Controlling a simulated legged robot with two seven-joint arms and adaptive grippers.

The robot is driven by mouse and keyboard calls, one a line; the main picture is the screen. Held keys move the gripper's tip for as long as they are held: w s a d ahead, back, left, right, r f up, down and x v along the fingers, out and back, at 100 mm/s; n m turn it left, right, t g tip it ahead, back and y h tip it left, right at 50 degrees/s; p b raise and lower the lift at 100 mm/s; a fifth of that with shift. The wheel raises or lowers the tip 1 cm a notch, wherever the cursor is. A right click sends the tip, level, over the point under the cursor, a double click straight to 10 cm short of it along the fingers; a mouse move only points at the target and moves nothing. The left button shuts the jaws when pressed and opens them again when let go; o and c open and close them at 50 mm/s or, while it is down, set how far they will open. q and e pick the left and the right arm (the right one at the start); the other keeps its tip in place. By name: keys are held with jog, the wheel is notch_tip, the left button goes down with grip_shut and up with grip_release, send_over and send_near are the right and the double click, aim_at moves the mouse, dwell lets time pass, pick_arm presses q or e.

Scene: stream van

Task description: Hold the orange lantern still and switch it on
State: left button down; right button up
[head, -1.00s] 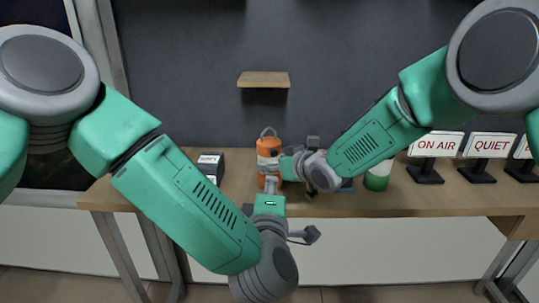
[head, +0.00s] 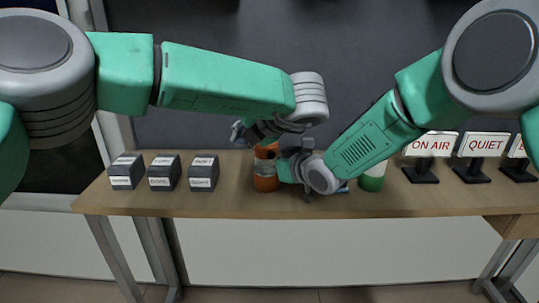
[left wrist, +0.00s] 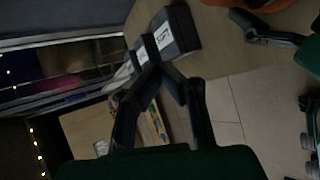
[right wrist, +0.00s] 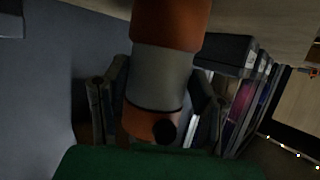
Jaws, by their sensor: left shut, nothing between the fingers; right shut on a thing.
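The orange lantern (head: 266,184) stands upright on the table, with a grey middle band. In the head view my arms hide much of its upper part. My right gripper (head: 287,172) is shut on it from the right side. In the right wrist view the lantern (right wrist: 162,72) is between the fingers, and a round black knob (right wrist: 165,131) shows on an orange end section. My left gripper (head: 242,131) is shut and empty, at the height of the lantern's top, just to its left. In the left wrist view its fingertips (left wrist: 163,72) meet, and a bit of orange shows at the top edge.
Three dark boxes with white labels (head: 163,172) stand in a row at the left of the wooden table (head: 300,205). A green and white cup (head: 371,182) stands right of my right gripper. Signs reading ON AIR (head: 431,144) and QUIET (head: 486,145) are further right.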

jog(key=shift+d+f, duration=0.1)
jog(key=shift+d, duration=0.5)
jog(key=shift+a, duration=0.35)
pick_arm(q)
jog(key=d+r+n+g+h, duration=0.4)
jog(key=d+n+h, duration=0.3)
jog(key=n, duration=0.2)
jog(key=shift+s+d+r+g, duration=0.3)
jog(key=shift+d+r+g, duration=0.1)
jog(key=shift+g, duration=0.1)
pick_arm(e)
jog(key=shift+a, duration=0.15)
